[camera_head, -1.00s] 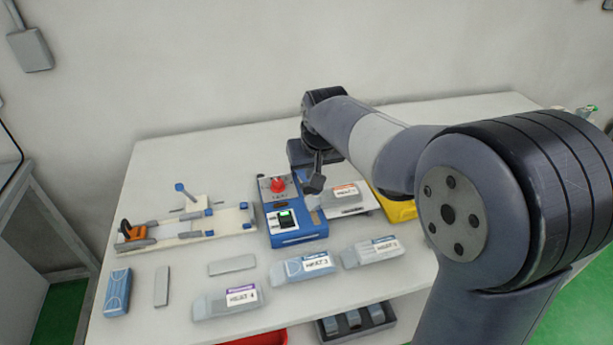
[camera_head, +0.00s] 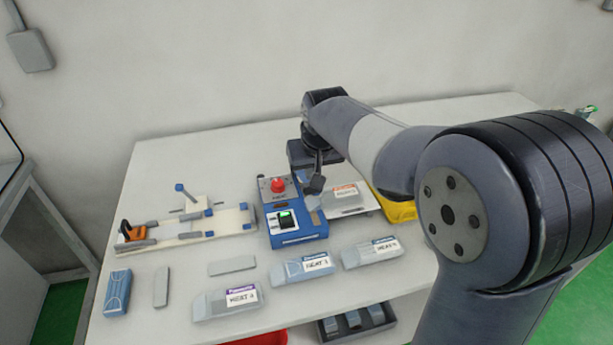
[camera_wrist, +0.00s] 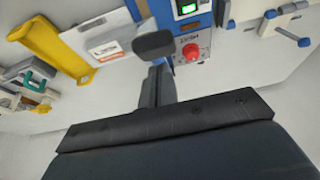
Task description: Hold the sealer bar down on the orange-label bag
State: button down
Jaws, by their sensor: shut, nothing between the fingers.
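The blue sealer (camera_head: 300,233) stands mid-table with a red knob (camera_head: 278,185) and a green-lit switch; in the wrist view its blue body (camera_wrist: 197,14) is at the top. The orange-label bag (camera_head: 347,203) lies flat on the pale plate just right of the sealer, and also shows in the wrist view (camera_wrist: 104,47). My gripper (camera_head: 317,184) is shut and empty, over the sealer's right edge at the bag's left end. Its dark tip (camera_wrist: 155,44) covers part of that edge in the wrist view. I cannot clearly make out the sealer bar or whether my tip touches it.
A white jig (camera_head: 187,228) with an orange clamp is at the left. Purple-label (camera_head: 226,305) and blue-label bags (camera_head: 303,267) lie along the front. The table behind the sealer is clear.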

jog(key=shift+f, duration=0.2)
dwell(0.5)
jog(key=shift+f+b, duration=0.75)
jog(key=shift+f, duration=0.1)
jog(key=shift+s+d+f+b, duration=0.1)
jog(key=shift+s+f+b, duration=0.1)
jog(key=shift+f+b, duration=0.85)
jog(key=shift+s+f+b, duration=0.25)
jog(key=shift+f+b, duration=0.5)
jog(key=shift+f, duration=0.5)
jog(key=shift+s+d+f+b, duration=0.1)
jog(key=shift+s+f+b, duration=0.1)
jog(key=shift+f+b, duration=0.85)
jog(key=shift+p, duration=0.35)
dwell(1.4)
jog(key=shift+w+a+r+p, duration=0.1)
jog(key=shift+w+r+p, duration=0.1)
jog(key=shift+r+p, duration=1.15)
jog(key=shift+w+a+r+p, duration=0.1)
jog(key=shift+w+r+p, duration=0.15)
jog(key=shift+r+p, duration=1.1)
jog(key=shift+w+r+p, duration=0.2)
jog(key=shift+r+p, duration=0.8)
jog(key=shift+r, duration=0.7)
